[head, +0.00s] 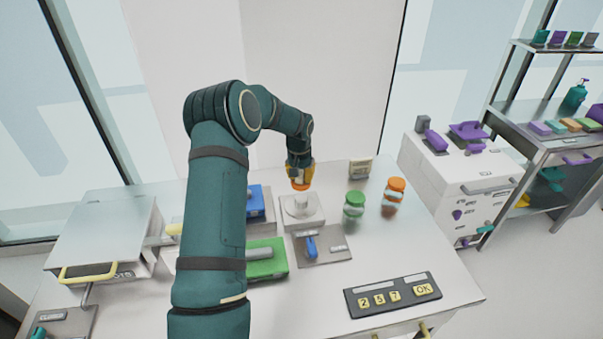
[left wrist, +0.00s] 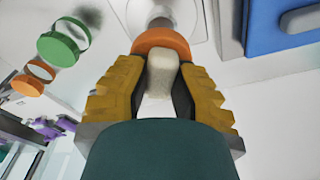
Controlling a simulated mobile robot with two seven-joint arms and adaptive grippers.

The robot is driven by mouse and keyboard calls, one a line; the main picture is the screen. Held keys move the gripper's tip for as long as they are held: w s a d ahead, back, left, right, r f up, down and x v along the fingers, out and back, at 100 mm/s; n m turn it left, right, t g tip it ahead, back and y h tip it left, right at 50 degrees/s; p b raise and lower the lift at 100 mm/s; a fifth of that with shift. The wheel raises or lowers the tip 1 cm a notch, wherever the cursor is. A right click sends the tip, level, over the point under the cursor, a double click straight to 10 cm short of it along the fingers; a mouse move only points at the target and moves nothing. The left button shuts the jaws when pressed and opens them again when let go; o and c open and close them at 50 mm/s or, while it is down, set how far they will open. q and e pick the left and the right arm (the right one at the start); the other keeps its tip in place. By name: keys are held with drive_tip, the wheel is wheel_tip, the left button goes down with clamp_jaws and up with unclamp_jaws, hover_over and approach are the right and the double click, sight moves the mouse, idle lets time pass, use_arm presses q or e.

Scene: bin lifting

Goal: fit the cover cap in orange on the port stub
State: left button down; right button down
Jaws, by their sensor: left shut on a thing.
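My left gripper (head: 300,175) comes down over the port stub (head: 302,203), which stands on a pale square block. In the left wrist view its yellow fingers (left wrist: 160,90) are shut on the pale grip of the orange cover cap (left wrist: 162,40). The cap's orange rim is at the fingertips, at the grey stub (left wrist: 160,22). In the head view the cap (head: 302,186) is at the stub's top, partly hidden by the fingers. I cannot tell whether it touches or is seated. My right gripper is not in view.
A green-lidded jar (head: 354,205) and an orange-lidded jar (head: 394,192) stand right of the stub. A blue-handled plate (head: 325,257) lies in front. Blue (head: 255,204) and green (head: 266,259) items are left. A keypad (head: 393,296) is at the front right.

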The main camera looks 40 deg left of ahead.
sight(301, 197)
use_arm(q)
wheel_tip(301, 197, down, 3)
drive_tip(key=shift+f+b, duration=0.15)
drive_tip(key=shift+b, duration=0.6)
drive_tip(key=shift+f+b, duration=0.6)
drive_tip(key=shift+f, duration=0.25)
drive_tip(key=shift+f+b, duration=0.8)
idle(0.6)
drive_tip(key=shift+r, duration=0.25)
idle(0.5)
drive_tip(key=shift+f+b, duration=0.45)
drive_tip(key=shift+b, duration=0.1)
idle(1.4)
drive_tip(key=shift+c, duration=1.3)
unclamp_jaws()
